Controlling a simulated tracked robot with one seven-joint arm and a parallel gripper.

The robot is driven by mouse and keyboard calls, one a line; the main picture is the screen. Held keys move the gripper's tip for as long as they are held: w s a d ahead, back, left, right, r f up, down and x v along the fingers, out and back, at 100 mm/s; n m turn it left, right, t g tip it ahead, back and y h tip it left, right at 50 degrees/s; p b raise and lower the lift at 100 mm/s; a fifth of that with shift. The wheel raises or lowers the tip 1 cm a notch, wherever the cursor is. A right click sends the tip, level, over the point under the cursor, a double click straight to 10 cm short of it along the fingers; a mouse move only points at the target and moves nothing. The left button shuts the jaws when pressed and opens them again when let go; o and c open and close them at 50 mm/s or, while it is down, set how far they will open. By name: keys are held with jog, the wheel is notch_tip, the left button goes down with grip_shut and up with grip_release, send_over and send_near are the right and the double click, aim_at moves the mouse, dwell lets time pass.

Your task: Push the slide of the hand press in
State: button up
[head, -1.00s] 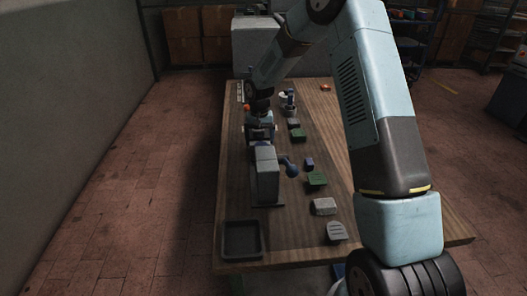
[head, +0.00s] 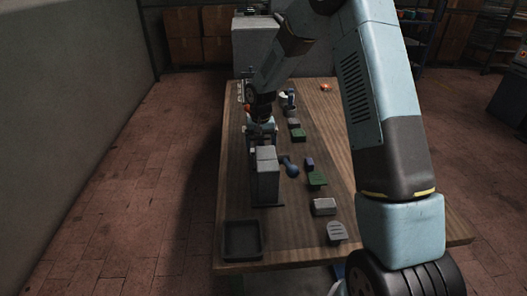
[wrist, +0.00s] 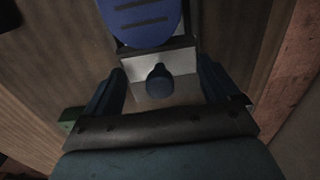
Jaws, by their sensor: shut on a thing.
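The hand press (head: 267,185) is an upright grey block on the wooden table, with a blue ball-ended lever (head: 291,168) at its right. My gripper (head: 262,135) is low behind the press in the head view, which partly hides it. In the wrist view its two dark blue fingers (wrist: 161,78) stand on either side of the pale grey slide (wrist: 183,58), shut on it. A dark blue knob (wrist: 158,82) on the slide sits between the fingers. A blue ribbed heel piece (wrist: 146,22) shows just beyond the slide. The fingers' contact points are hard to see.
An empty dark tray (head: 242,254) lies at the table's near left corner. Green blocks (head: 317,180), a pale block (head: 324,206) and a grey ribbed heel piece (head: 336,232) lie right of the press. The table's far right is mostly clear.

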jog(key=shift+s, duration=4.3)
jog(key=o, duration=0.5)
jog(key=shift+r, duration=1.8)
jog(key=shift+w, duration=0.1)
jog(key=shift+w+r, duration=0.35)
jog(key=shift+w, duration=0.35)
jog(key=shift+w+r, duration=0.3)
jog(key=shift+w, duration=0.45)
jog(key=shift+w+r, duration=0.35)
jog(key=shift+w, duration=0.35)
jog(key=shift+r, duration=0.15)
jog(key=shift+r, duration=1.35)
